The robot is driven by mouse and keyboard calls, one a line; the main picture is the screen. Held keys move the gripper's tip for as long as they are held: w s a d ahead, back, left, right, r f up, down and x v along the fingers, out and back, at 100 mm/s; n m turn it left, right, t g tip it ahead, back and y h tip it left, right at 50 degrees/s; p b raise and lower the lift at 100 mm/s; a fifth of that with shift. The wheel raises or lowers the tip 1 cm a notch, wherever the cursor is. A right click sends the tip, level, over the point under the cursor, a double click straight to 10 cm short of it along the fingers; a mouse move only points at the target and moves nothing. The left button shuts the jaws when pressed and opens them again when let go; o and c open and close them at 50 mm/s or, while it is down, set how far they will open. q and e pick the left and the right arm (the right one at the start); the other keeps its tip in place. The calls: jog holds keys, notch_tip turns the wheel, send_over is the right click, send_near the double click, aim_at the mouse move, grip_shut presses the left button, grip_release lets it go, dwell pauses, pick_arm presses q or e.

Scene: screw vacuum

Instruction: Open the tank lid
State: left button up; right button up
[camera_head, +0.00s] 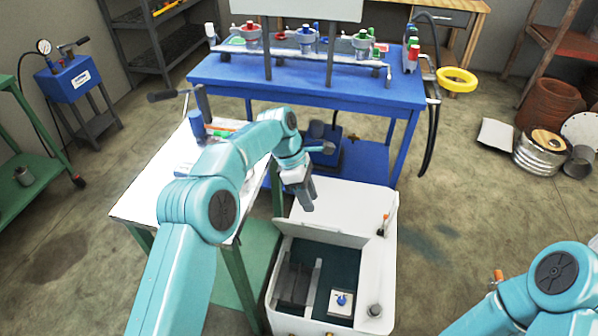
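The white tank (385,260) stands on the floor just right of the white-topped table. Its front opening is uncovered, and the dark inside shows grey bars and a small white piece with a blue knob (341,301). A white panel, apparently the lid (322,233), stands raised along the back edge of the opening. My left gripper (308,200) points down over the tank's back part, behind the raised panel. Its fingers look close together, but I cannot tell their gap or any contact. My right arm shows at the lower right; its gripper is out of view.
A blue workbench (300,88) with valves stands behind the tank. The white-topped table (150,195) is close on the tank's left, under my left arm. Metal and clay containers (541,152) stand at the right. The floor right of the tank is clear.

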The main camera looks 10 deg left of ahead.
pick_arm(q)
jog(key=p+v, duration=0.3)
jog(key=v, duration=0.5)
jog(key=shift+a, duration=0.2)
jog(key=shift+w+r, duration=0.15)
